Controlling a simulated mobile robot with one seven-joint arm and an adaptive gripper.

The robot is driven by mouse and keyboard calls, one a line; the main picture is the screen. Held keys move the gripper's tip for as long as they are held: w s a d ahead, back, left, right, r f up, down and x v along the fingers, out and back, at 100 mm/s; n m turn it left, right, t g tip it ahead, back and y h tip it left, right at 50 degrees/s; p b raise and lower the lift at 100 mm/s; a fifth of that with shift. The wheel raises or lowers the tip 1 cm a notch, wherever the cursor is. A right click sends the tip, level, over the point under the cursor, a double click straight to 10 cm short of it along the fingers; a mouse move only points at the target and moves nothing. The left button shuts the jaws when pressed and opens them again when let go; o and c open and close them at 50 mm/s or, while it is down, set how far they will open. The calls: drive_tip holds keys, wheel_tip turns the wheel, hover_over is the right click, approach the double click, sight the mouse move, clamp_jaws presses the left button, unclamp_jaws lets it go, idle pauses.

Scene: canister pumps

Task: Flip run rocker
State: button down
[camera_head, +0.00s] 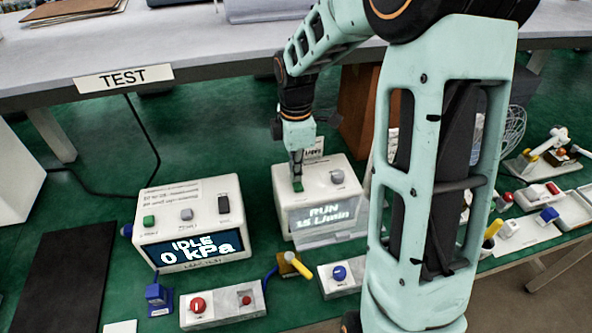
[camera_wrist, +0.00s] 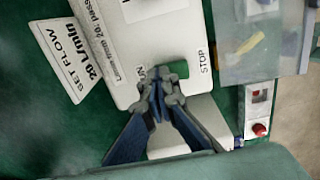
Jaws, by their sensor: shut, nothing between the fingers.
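The white pump box (camera_head: 318,170) on the right has a lit display (camera_head: 324,216) reading "RUN" and a flow in L/min. On its top is a green rocker (camera_wrist: 177,70), between the word "STOP" and another label partly hidden by the fingers. The green piece also shows in the head view (camera_head: 298,187), just below my fingertips. My gripper (camera_head: 297,176) is shut and empty, pointing down over the box. In the wrist view my fingertips (camera_wrist: 160,90) are beside the green rocker; whether they touch it I cannot tell.
A second white box (camera_head: 180,190) at the left reads "IDLE 0 kPa". A "SET FLOW 20 L/min" card (camera_wrist: 68,62) stands by the pump box. Small button boxes (camera_head: 224,304) lie in front, and a bench edge with a "TEST" sign (camera_head: 124,78) runs behind.

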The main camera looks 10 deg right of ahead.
drive_tip(key=shift+s, duration=0.15)
drive_tip(key=shift+s+r, duration=0.2)
drive_tip(key=shift+s, duration=0.5)
drive_tip(key=shift+p, duration=0.3)
drive_tip(key=shift+w+a+r+p, duration=0.1)
drive_tip(key=shift+r+p, duration=0.35)
drive_tip(key=shift+r, duration=0.1)
wheel_tip(320, 180, up, 13)
drive_tip(key=w+p, duration=0.1)
drive_tip(key=p, duration=0.1)
drive_tip(key=shift+w, duration=0.4)
drive_tip(key=shift+f, duration=0.1)
